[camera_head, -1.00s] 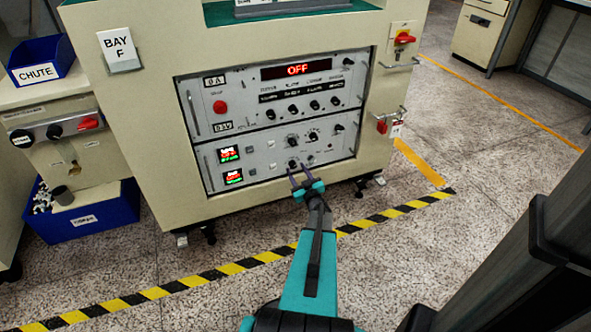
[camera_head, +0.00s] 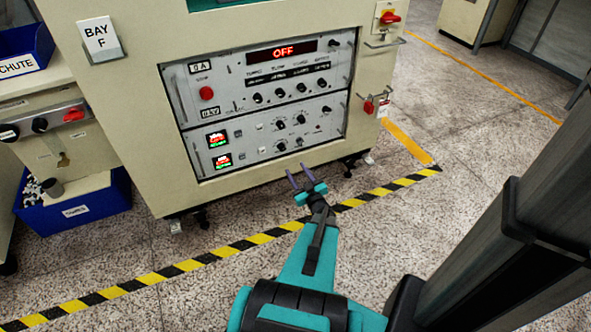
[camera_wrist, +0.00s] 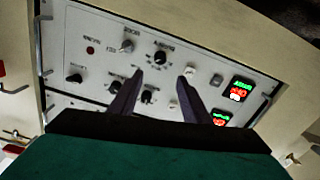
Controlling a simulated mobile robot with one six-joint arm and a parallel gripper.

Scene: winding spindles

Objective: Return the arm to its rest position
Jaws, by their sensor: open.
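My gripper (camera_head: 301,175) is open and empty in front of the lower part of the cabinet (camera_head: 250,198), over the floor in the head view. In the wrist view its two dark fingers (camera_wrist: 158,90) stand apart with nothing between them. Behind them is the control panel (camera_head: 262,105) with several black knobs, a red button (camera_head: 206,93) and a red display (camera_head: 283,52) reading OFF. The fingers look clear of the panel in the head view. My teal arm reaches forward from the bottom of that view.
A yellow-black floor stripe (camera_head: 215,257) runs below my gripper. A blue bin (camera_head: 80,212) with small parts stands at the left, under a bench with a blue CHUTE tray (camera_head: 25,50). The floor (camera_head: 440,110) at right is open.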

